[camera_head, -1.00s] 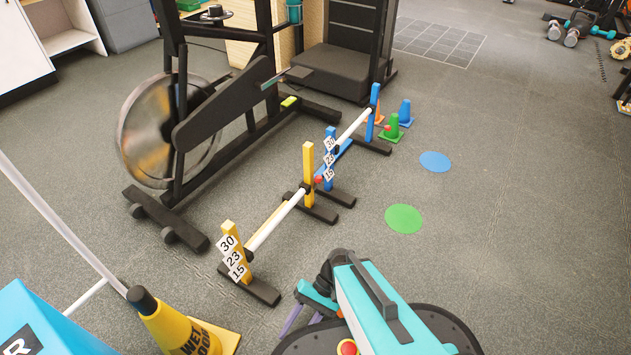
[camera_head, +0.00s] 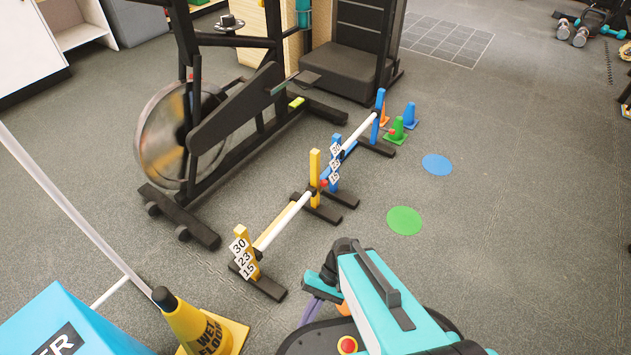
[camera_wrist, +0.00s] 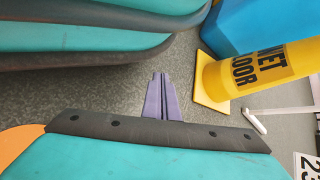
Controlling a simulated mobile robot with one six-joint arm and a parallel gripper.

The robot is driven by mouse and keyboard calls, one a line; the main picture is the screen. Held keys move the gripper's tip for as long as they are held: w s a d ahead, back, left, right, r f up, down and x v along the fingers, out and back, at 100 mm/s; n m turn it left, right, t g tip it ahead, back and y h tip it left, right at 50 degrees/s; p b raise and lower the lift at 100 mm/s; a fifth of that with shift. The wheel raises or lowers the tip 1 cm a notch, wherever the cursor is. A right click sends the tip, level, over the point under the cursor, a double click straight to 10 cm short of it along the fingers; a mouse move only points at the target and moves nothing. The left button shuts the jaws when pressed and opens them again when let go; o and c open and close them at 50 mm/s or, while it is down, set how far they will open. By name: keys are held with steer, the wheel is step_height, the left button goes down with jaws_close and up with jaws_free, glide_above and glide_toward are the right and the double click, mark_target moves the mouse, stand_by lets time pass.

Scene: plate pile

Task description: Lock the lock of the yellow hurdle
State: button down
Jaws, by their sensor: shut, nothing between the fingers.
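The yellow hurdle (camera_head: 315,175) stands in the middle of the head view, with yellow posts on black feet and a white bar between them. Number tags 30, 23 and 15 hang on its near post. A small red part (camera_head: 323,184) shows beside its far post; whether it is the lock I cannot tell. My gripper (camera_wrist: 158,80) has purple fingers closed together, empty, pointing at the floor in the wrist view. In the head view it is partly hidden by my arm, to the right of and nearer than the hurdle. A corner of a number tag (camera_wrist: 307,165) shows in the wrist view.
A blue hurdle (camera_head: 380,112) stands behind the yellow one, with cones (camera_head: 397,129) beyond. An exercise bike (camera_head: 190,140) is at the left. A yellow wet-floor cone (camera_head: 200,325) and a blue box (camera_head: 60,325) are near left. Open floor with green and blue discs lies right.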

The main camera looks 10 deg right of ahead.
steer(key=s+d+r+h+p, duration=0.1)
steer(key=d+r+p, duration=0.3)
steer(key=r+p, duration=1)
steer(key=s+d+r+n+t+h+p, duration=0.1)
steer(key=d+r+h+p, duration=0.3)
steer(key=r+p, duration=1.1)
steer(key=s+d+r+n+h+p, duration=0.1)
steer(key=d+r+p, duration=0.4)
steer(key=r+p, duration=0.9)
steer(key=h+p, duration=0.1)
steer(key=p, duration=0.9)
steer(key=shift+d+r, duration=0.3)
steer(key=shift+r, duration=0.1)
steer(key=shift+s, duration=0.1)
